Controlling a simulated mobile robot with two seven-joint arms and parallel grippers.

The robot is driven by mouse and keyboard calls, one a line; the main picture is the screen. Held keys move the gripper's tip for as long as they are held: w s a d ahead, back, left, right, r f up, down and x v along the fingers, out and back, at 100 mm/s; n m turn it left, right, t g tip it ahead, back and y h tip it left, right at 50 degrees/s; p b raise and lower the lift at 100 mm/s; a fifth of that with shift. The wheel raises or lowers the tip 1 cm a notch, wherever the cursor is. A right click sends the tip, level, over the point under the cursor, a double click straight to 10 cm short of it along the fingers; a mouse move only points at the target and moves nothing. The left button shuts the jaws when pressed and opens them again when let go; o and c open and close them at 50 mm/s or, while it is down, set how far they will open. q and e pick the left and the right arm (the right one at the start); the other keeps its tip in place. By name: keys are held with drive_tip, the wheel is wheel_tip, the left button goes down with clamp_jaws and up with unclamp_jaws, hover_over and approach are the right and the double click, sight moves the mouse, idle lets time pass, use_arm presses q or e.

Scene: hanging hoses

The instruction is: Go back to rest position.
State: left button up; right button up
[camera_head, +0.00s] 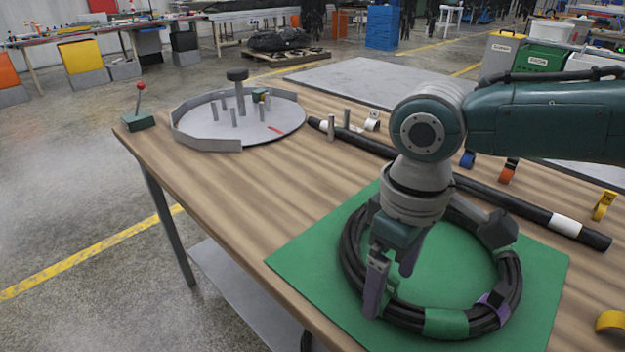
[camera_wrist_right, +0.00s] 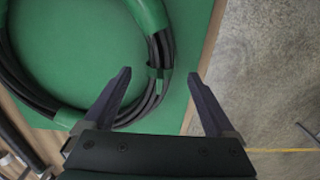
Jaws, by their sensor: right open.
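My right gripper (camera_head: 390,280) is low over the left side of a coiled black hose (camera_head: 510,275) on a green mat (camera_head: 310,258). The coil (camera_wrist_right: 150,95) lies flat to the left there, bound with green tape. In the head view the fingers overlap the coil's near left part; I cannot tell whether they touch it. My left gripper does not show.
A wooden table (camera_head: 215,190) carries a round grey tray with pegs (camera_head: 185,142), a red-knobbed lever box (camera_head: 138,121) and a long straight black hose (camera_head: 480,192). Tape rolls (camera_head: 603,205) lie at the right. Floor (camera_head: 70,210) is open left of the table.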

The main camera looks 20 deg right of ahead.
wheel_tip(320, 180, up, 10)
drive_tip(key=shift+f+p, duration=0.25)
drive_tip(key=shift+p, duration=0.75)
drive_tip(key=s+a+r+t+y+p, duration=0.35)
drive_tip(key=s+a+p, duration=0.35)
drive_tip(key=s+a, duration=0.35)
drive_tip(key=s+d+r+m+h+p, duration=0.3)
drive_tip(key=s+d+r, duration=0.25)
drive_tip(key=d, duration=0.25)
wheel_tip(320, 180, up, 37)
drive_tip(key=p, duration=3.7)
drive_tip(key=shift+a+f, duration=0.2)
drive_tip(key=shift+a, duration=0.15)
